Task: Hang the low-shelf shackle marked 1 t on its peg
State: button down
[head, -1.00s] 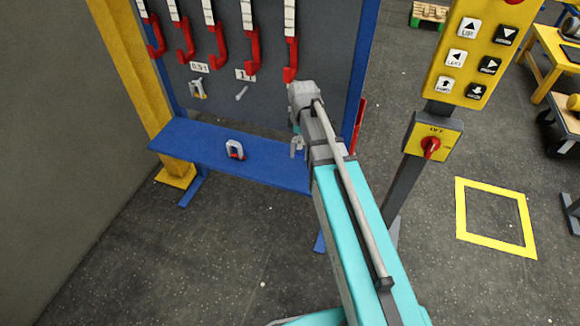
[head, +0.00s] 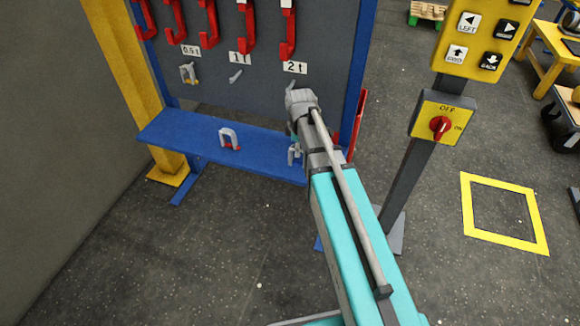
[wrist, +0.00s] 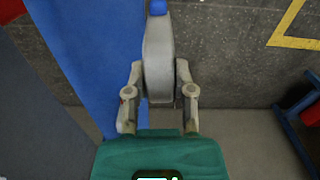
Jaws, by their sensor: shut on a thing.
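My gripper (wrist: 158,92) is shut on a grey shackle (wrist: 158,58), seen edge-on with a blue end at the top of the wrist view. Its mark cannot be read. In the head view my gripper (head: 295,154) is at the right end of the blue shelf (head: 180,129), and my arm hides the held shackle. The peg under the 1 t label (head: 240,58) is bare (head: 236,76), up and left of my gripper. Another grey shackle with a red pin (head: 229,138) stands on the shelf.
A shackle (head: 188,73) hangs under the 0.5 t label. The peg under the 2 t label (head: 294,67) is partly hidden by my arm. Red hooks (head: 287,35) hang above. The blue right post (head: 362,70) and a control stand (head: 395,185) are close to my arm.

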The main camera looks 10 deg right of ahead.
jog(key=shift+f, duration=0.2)
dwell(0.3)
jog(key=w+f+b, duration=0.9)
jog(key=w, duration=0.4)
jog(key=shift+w, duration=0.1)
dwell(0.4)
jog(key=shift+w+f+b, duration=0.2)
jog(key=shift+f+b, duration=0.7)
jog(key=shift+b, duration=0.05)
jog(key=shift+w+f+b, duration=0.2)
jog(key=shift+f+b, duration=0.7)
jog(key=shift+f, duration=0.2)
jog(key=shift+c, duration=2.3)
grip_release()
